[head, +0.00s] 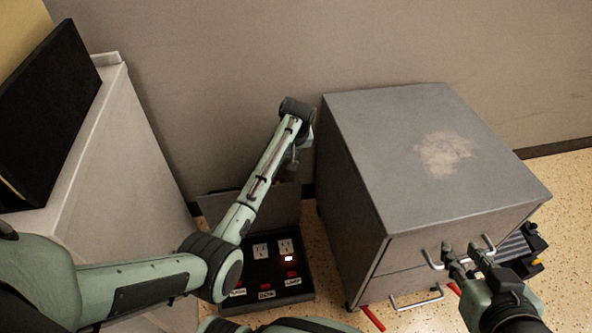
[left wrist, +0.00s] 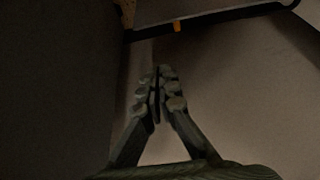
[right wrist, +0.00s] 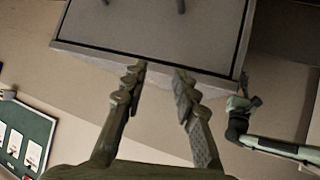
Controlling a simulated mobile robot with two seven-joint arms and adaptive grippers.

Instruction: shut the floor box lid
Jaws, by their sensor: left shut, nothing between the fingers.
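The floor box (head: 262,272) is open on the floor between the pale cabinet and the grey drawer unit. Its dark inside shows sockets, red switches and white labels. Its grey lid (head: 280,207) stands raised along the back side, partly hidden by my left arm. My left gripper (head: 293,158) is small and partly hidden above the lid, close to the drawer unit's side. The left wrist view shows its fingers (left wrist: 160,73) shut and empty. My right gripper (head: 462,249) is open and empty by the drawer unit's front; its fingers (right wrist: 158,72) are apart in the right wrist view.
The grey drawer unit (head: 400,150) stands right of the box, with handles on its front. The pale cabinet (head: 125,155) stands on the left, with a black panel (head: 45,115) on top. The wall is behind. Red bars (head: 373,318) lie low by the drawer unit.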

